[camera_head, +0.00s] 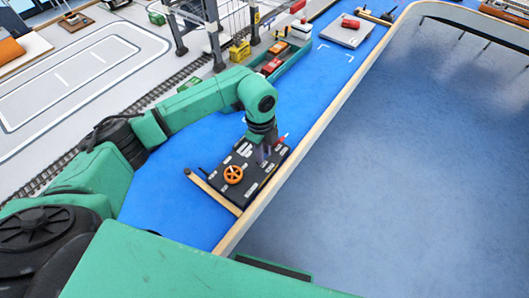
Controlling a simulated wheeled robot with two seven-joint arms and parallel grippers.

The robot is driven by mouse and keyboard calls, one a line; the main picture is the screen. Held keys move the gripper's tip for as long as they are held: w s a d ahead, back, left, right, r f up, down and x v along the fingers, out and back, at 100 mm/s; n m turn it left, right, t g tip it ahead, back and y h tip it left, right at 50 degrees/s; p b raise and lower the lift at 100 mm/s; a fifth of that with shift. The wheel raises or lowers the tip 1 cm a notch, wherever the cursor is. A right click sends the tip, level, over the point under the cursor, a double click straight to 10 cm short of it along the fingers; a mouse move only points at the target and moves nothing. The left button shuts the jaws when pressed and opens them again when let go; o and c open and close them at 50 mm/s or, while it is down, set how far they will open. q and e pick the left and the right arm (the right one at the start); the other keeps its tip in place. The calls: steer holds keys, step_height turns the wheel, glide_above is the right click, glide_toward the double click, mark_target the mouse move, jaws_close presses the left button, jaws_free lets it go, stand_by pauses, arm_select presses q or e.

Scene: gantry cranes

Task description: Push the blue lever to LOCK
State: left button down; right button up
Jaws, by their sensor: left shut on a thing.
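A black control panel (252,190) lies on the blue table top, near its wooden front edge. It carries an orange handwheel (233,174), white labels and a small red handle (281,138) at its far right. My left gripper (264,156) points down over the far right part of the panel. It is shut on what appears to be the blue lever, of which only a small bluish patch shows between and beside the fingers. The lever's exact angle and the LOCK label cannot be made out. My right gripper is not in view.
A wooden bar (214,192) lies along the panel's left side. Beyond the panel are a teal tray (287,66) with red and orange blocks, a yellow bin (240,50) and a grey plate (344,32) with a red block. Blue table left of the panel is clear.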

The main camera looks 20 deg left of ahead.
mark_target(250, 155)
arm_select(q)
steer(key=a+g+h+b, duration=0.1)
steer(key=h, duration=0.1)
steer(key=w+a+h+b, duration=0.1)
steer(key=h+b, duration=0.1)
steer(key=h, duration=0.1)
steer(key=shift+w+a+f+g, duration=0.1)
steer(key=shift+a+g, duration=0.25)
steer(key=shift+g, duration=0.05)
steer(key=shift+w+a+f+g+h+b, duration=0.1)
steer(key=shift+a+f+g+h+b, duration=0.15)
steer(key=shift+h+b, duration=0.3)
steer(key=shift+w+a+g+h+b, duration=0.15)
steer(key=shift+a+h+b, duration=0.15)
steer(key=shift+h+b, duration=0.25)
steer(key=shift+w+a+f+g+h+b, duration=0.1)
steer(key=shift+a+g+h+b, duration=0.15)
steer(key=shift+h+b, duration=0.4)
steer(key=shift+w+a+g+h+b, duration=0.1)
steer(key=shift+a+g+h+b, duration=0.15)
steer(key=shift+h+b, duration=0.4)
steer(key=c, duration=0.7)
jaws_free()
steer(key=shift+s, duration=0.1)
